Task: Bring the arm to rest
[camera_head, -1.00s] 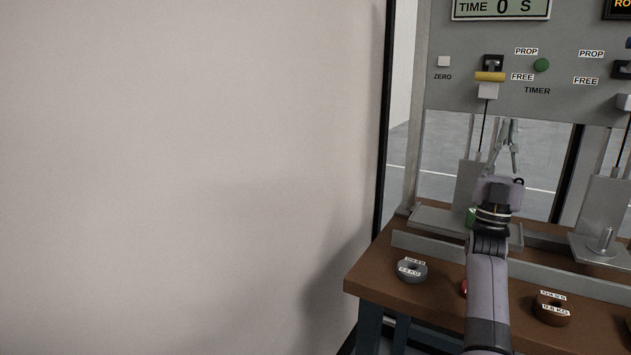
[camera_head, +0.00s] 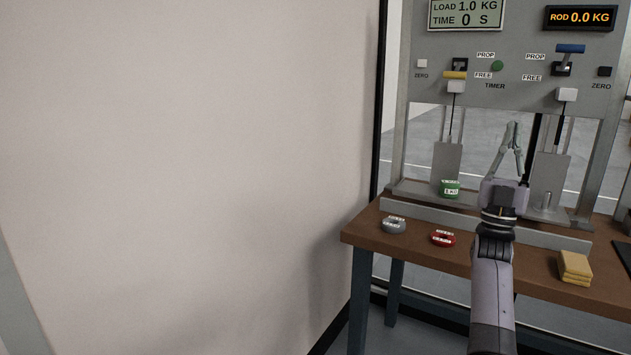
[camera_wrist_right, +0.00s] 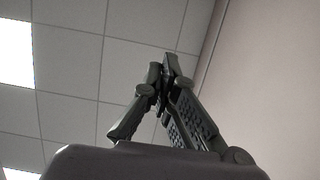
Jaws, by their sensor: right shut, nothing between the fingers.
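My right gripper (camera_head: 514,128) points upward in front of the test rig, between its two hanging plates, with its fingertips together and nothing between them. In the right wrist view the same gripper (camera_wrist_right: 163,72) shows its fingertips meeting against the ceiling. My right arm comes up from the bottom of the head view and hides part of the bench. My left gripper is not in view.
The rig panel (camera_head: 525,62) stands on a brown bench (camera_head: 365,233). A green weight (camera_head: 450,188) is at the left plate. A grey weight (camera_head: 394,225), a red weight (camera_head: 443,239) and a yellow sponge-like block (camera_head: 575,267) lie along the front. A bare wall (camera_head: 180,170) fills the left.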

